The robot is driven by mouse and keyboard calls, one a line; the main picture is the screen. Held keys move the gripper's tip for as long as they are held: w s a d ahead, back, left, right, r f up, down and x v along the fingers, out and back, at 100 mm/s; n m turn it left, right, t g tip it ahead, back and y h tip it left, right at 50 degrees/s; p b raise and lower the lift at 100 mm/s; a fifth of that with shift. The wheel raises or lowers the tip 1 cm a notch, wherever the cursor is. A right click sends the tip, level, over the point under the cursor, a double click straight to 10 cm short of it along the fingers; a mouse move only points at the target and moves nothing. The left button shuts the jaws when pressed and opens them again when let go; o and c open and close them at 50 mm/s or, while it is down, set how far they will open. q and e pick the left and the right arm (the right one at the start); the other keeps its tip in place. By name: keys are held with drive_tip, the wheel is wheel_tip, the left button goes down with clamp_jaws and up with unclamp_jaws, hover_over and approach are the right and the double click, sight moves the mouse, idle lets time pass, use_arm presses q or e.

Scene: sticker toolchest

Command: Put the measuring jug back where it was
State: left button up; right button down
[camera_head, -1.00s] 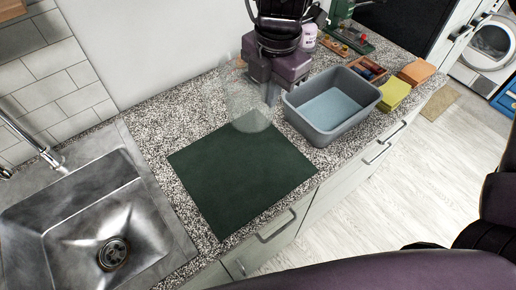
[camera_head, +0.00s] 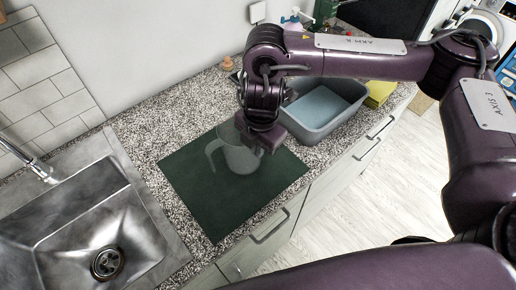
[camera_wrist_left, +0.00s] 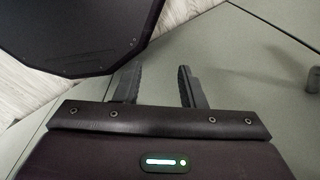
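The clear measuring jug (camera_head: 237,157) is upright over the dark green mat (camera_head: 205,195), its handle towards the left. I cannot tell whether its base touches the mat. My right gripper (camera_head: 262,147) is at the jug's right side and appears shut on it; its fingertips are hard to make out. In the left wrist view my left gripper (camera_wrist_left: 158,88) has its two fingers apart with nothing between them, in front of plain grey-green cabinet fronts. My left gripper is not in the head view.
A grey bin (camera_head: 350,112) stands right of the mat, partly behind my right arm. A yellow sponge stack (camera_head: 379,92) is beyond it. The steel sink (camera_head: 75,235) is at the left. A small orange-brown object (camera_head: 228,64) and a white-and-blue bottle (camera_head: 293,20) are at the back.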

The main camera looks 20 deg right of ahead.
drive_tip(key=shift+f, duration=0.55)
drive_tip(key=c, duration=1.6)
unclamp_jaws()
drive_tip(key=shift+c, duration=0.2)
drive_tip(key=shift+r, duration=0.25)
wheel_tip(320, 180, up, 12)
drive_tip(key=shift+s+d, duration=0.2)
drive_tip(key=shift+s, duration=0.15)
drive_tip(key=shift+f, duration=0.15)
